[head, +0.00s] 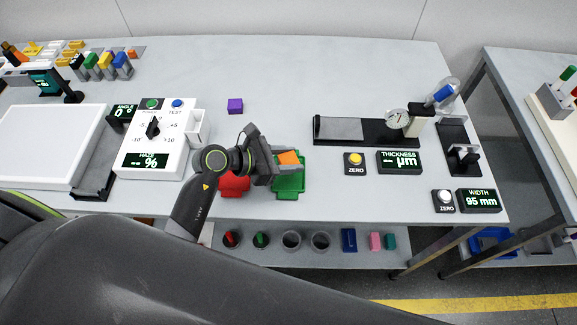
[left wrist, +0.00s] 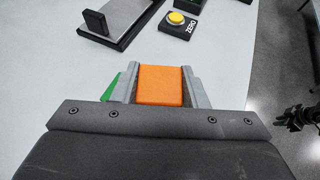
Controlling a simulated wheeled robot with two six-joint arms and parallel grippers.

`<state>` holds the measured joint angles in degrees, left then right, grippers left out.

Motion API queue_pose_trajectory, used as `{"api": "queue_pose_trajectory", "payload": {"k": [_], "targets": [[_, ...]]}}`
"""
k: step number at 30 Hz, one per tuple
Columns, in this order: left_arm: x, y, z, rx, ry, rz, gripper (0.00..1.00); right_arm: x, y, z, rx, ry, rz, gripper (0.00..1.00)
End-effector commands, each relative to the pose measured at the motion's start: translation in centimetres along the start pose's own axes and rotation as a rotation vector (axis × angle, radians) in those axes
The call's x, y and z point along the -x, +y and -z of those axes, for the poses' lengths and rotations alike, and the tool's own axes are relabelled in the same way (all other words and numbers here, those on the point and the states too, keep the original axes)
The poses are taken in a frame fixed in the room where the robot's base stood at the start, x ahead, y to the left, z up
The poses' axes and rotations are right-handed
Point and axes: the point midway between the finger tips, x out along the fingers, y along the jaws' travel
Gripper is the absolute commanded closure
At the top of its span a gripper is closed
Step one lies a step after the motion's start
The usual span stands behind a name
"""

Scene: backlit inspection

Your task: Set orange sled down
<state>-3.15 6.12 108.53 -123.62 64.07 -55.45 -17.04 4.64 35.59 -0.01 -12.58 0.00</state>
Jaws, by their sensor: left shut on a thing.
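The orange sled (head: 289,157) is between the fingers of my left gripper (head: 288,162). In the left wrist view the orange sled (left wrist: 161,86) fills the gap between the two grey fingers of the gripper (left wrist: 160,88), which is shut on it. In the head view it is above or at a green tray (head: 290,182); I cannot tell whether it touches. A green corner of the tray (left wrist: 110,88) shows beside the left finger in the wrist view. A red tray (head: 234,184) lies left of the green one, partly hidden by my gripper.
A purple block (head: 235,105) stands behind my gripper. A haze tester (head: 158,140) is to the left. The thickness gauge base (head: 345,130), yellow zero button (head: 354,160) and thickness display (head: 399,161) are to the right. The table's front edge is close to the trays.

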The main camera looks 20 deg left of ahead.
Motion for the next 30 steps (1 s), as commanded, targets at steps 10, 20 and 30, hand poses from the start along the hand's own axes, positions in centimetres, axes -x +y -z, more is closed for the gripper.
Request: {"api": "queue_pose_trajectory", "payload": {"k": [10,20,30], "targets": [[-1.8,0.0,3.7,0.002,0.001,0.000,0.83,0.3,0.1,-0.1,0.000,-0.002,-0.001,0.78],[-1.9,0.0,4.0,0.001,0.000,-0.001,0.83,0.1,0.1,-0.3,0.000,-0.005,-0.001,0.78],[-1.9,0.0,4.0,0.001,0.000,0.000,0.51,0.1,0.0,-0.3,0.000,-0.005,0.000,0.78]]}}
